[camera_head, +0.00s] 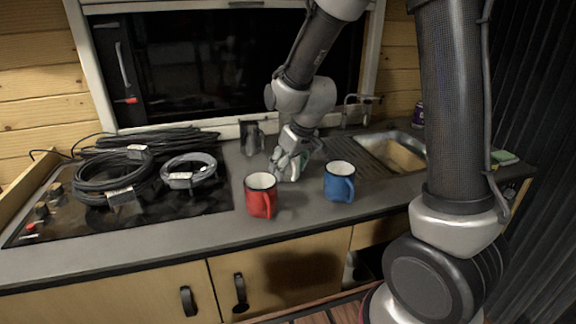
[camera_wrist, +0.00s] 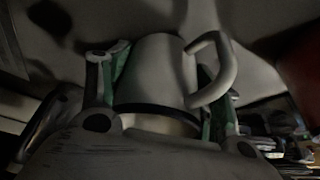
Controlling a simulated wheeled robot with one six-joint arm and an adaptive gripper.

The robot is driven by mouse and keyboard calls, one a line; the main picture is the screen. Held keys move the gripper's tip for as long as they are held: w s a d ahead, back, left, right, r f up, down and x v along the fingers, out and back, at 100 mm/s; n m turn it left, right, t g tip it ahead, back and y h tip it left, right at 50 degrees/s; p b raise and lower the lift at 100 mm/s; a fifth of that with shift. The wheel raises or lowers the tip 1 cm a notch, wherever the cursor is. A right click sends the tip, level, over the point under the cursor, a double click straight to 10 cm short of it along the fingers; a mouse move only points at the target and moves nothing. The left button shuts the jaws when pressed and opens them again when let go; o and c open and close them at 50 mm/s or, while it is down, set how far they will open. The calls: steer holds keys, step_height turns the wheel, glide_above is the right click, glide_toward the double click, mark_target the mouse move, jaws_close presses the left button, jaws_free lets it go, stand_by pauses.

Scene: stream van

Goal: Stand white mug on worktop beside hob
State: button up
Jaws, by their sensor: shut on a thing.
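The white mug (camera_wrist: 155,72) is between the fingers of my gripper (camera_wrist: 160,92) in the wrist view, with its handle to the right. My gripper (camera_head: 288,166) is shut on it. In the head view the gripper is low over the worktop (camera_head: 215,233), behind the red and blue mugs and right of the hob. There the mug is mostly hidden by the fingers, and I cannot tell whether it touches the worktop. The black hob (camera_head: 120,224) fills the left of the worktop.
A red mug (camera_head: 260,200) and a blue mug (camera_head: 339,185) stand in front of my gripper. Coiled cables (camera_head: 115,180) cover much of the hob. A dark metal jug (camera_head: 250,138) stands behind. The sink (camera_head: 395,154) is at right. Bare worktop lies left of the red mug.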

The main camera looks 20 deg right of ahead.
steer(key=shift+f, duration=0.1)
steer(key=o, duration=1.3)
steer(key=shift+c, duration=0.2)
steer(key=v, duration=1.2)
steer(key=s+d+r+m, duration=0.1)
steer(key=s+d, duration=0.3)
steer(key=s, duration=0.3)
steer(key=s+d+r+m+h, duration=0.1)
steer(key=s+d+r+m, duration=0.1)
steer(key=s+d, duration=0.2)
steer(key=s+d+r+m, duration=0.1)
steer(key=s+d, duration=0.4)
steer(key=s, duration=0.6)
steer(key=shift+r+m+h, duration=0.3)
steer(key=shift+r+h, duration=0.1)
steer(key=shift+r, duration=0.2)
steer(key=shift+s, duration=0.1)
